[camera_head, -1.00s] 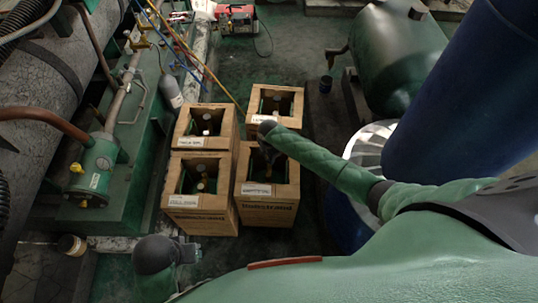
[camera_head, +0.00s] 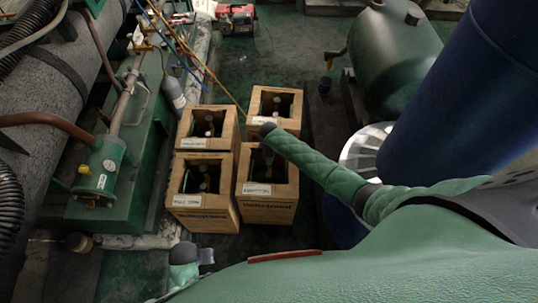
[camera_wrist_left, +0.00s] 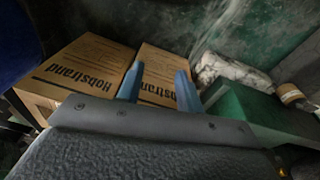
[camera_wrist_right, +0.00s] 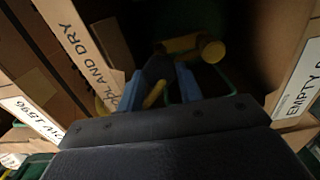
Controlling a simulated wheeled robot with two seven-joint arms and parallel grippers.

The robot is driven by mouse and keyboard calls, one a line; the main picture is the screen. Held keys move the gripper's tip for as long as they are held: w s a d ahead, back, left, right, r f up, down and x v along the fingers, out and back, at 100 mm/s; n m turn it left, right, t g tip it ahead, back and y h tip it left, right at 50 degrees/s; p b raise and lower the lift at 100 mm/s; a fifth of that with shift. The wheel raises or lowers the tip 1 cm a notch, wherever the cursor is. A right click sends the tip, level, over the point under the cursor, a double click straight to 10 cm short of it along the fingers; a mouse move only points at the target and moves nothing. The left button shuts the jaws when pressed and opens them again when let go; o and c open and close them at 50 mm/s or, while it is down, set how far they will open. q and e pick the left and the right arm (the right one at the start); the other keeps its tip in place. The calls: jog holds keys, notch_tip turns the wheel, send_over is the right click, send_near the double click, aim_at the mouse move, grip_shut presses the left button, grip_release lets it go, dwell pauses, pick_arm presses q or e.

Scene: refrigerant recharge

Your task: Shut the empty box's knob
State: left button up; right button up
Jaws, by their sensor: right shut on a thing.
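Several open wooden boxes stand in a cluster in the head view, each with bottle tops inside. My right arm reaches over the front right box (camera_head: 268,214), and its gripper is mostly hidden there. In the right wrist view my right gripper (camera_wrist_right: 158,88) is shut on a dark knob-like part (camera_wrist_right: 157,70) with yellow metal around it. A label reading EMPTY (camera_wrist_right: 298,85) is on the box wall at right; another, ending AND DRY, is at left. My left gripper (camera_wrist_left: 158,85) is open and empty, facing two box sides marked Hobstrand (camera_wrist_left: 88,68).
A green machine base with pipes (camera_head: 110,165) lies along the left. A green tank (camera_head: 400,55) and a large blue cylinder (camera_head: 450,95) stand at right.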

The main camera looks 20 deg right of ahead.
jog(key=m+p, duration=0.2)
jog(key=m, duration=0.2)
jog(key=shift+r+m, duration=0.15)
jog(key=shift+m, duration=0.25)
jog(key=m+p, duration=0.4)
jog(key=m, duration=0.5)
jog(key=m+p, duration=0.1)
jog(key=m, duration=0.2)
jog(key=shift+m+p, duration=0.55)
jog(key=shift+m, duration=0.95)
pick_arm(q)
jog(key=s+a+f, duration=0.2)
jog(key=f, duration=0.5)
jog(key=s+a+f, duration=0.2)
jog(key=f, duration=0.6)
jog(key=s+a+f, duration=0.1)
jog(key=s+f, duration=0.1)
jog(key=f, duration=0.5)
jog(key=shift+s+a+f+t, duration=0.25)
jog(key=shift+a+f+t, duration=0.15)
jog(key=shift+y, duration=0.3)
jog(key=shift+s+f, duration=0.1)
pick_arm(e)
jog(key=o, duration=1)
